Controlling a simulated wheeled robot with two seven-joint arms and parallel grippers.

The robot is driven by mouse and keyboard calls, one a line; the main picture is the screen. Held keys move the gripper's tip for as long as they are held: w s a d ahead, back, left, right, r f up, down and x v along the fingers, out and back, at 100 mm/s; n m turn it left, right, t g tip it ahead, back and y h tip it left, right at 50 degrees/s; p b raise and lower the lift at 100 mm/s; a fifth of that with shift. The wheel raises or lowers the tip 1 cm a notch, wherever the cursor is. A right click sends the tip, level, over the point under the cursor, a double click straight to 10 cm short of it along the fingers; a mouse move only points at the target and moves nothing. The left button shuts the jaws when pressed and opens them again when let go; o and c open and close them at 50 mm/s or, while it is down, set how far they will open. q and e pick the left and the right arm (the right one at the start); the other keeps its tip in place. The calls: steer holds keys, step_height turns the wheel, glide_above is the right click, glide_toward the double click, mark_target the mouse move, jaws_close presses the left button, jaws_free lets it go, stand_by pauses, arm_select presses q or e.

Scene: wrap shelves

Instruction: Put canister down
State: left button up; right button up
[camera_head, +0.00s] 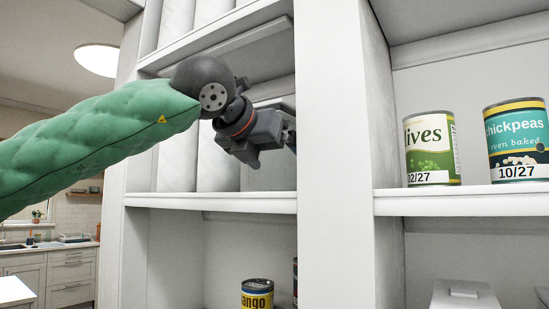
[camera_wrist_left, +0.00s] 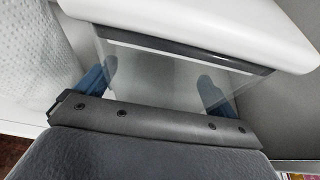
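The canister (camera_wrist_left: 165,75) shows in the left wrist view as a clear, see-through body with a dark grey band and a wide white lid (camera_wrist_left: 200,25). The blue-grey fingers of my left gripper (camera_wrist_left: 155,88) stand apart, one at each side of the clear body, and appear closed on it. In the head view my left gripper (camera_head: 290,137) is at the upper left shelf compartment, above its lower board (camera_head: 235,201). The canister is mostly hidden there. My right gripper is in neither view.
White paper rolls (camera_head: 219,160) stand left of my gripper. An upright panel (camera_head: 335,150) is close on the right. Beyond it an olives can (camera_head: 430,150) and a chickpeas can (camera_head: 518,140) stand on a shelf. A mango can (camera_head: 257,294) is below.

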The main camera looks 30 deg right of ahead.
arm_select(q)
steer(key=shift+r, duration=0.1)
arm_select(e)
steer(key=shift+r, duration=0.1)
arm_select(q)
steer(key=shift+r, duration=0.1)
steer(key=b+v, duration=0.3)
steer(key=v, duration=0.9)
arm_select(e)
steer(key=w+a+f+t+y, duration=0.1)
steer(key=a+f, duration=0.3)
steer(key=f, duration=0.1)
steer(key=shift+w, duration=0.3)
arm_select(q)
steer(key=shift+s, duration=0.1)
